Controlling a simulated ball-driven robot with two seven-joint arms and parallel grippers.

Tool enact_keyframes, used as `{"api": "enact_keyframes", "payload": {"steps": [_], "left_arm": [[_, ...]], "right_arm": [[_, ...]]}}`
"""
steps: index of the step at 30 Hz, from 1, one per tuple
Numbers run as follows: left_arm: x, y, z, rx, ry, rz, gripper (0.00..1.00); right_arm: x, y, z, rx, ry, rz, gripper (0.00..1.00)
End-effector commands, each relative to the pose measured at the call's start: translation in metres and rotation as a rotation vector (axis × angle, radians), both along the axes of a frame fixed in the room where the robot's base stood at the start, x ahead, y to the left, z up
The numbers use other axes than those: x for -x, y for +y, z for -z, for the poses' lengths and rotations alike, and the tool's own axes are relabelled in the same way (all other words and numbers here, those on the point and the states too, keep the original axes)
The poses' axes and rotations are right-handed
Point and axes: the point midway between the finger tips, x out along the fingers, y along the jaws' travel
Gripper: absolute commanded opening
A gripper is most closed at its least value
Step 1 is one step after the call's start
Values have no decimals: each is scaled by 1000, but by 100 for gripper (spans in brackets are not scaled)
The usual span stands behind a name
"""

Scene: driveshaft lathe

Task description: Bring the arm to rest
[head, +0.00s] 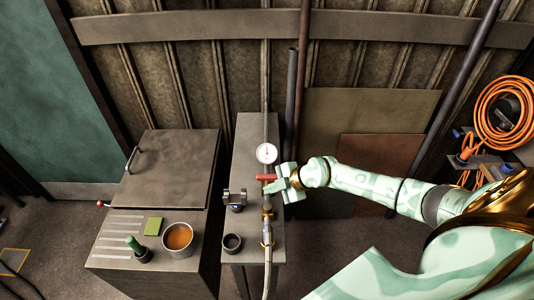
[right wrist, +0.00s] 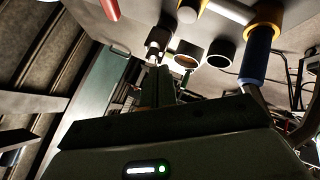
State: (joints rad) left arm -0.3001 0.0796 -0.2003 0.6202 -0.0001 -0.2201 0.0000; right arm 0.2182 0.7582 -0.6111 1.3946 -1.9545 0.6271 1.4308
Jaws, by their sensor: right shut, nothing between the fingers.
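My right arm (head: 380,188) comes in from the right in the head view and reaches toward the narrow grey bench. Its gripper (head: 275,185) is shut and empty, close to a valve with a red handle (head: 268,177). I cannot tell whether it touches the valve. In the right wrist view the closed fingers (right wrist: 158,82) stand upright in the middle, and part of the red handle (right wrist: 110,9) shows at the top. My left gripper is in neither view.
A pressure gauge (head: 267,153) stands on the pipe above the valve. The narrow bench (head: 248,138) also holds a dark ring (head: 232,243). Left of it, a cabinet (head: 175,165) bears a cup of amber liquid (head: 178,238) and a green-handled tool (head: 134,244). An orange hose (head: 492,110) hangs at right.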

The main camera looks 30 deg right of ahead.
Motion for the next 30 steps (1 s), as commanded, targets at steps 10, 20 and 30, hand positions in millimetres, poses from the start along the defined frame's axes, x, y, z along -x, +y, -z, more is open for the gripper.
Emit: {"api": "enact_keyframes", "payload": {"steps": [10, 20, 30], "left_arm": [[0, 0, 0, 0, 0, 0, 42], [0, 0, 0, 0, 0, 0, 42], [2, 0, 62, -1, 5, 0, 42]], "right_arm": [[0, 0, 0, 0, 0, 0, 0], [-10, -3, -7, 77, -144, -95, 0], [11, -83, 155, 116, -224, 420, 0]]}}
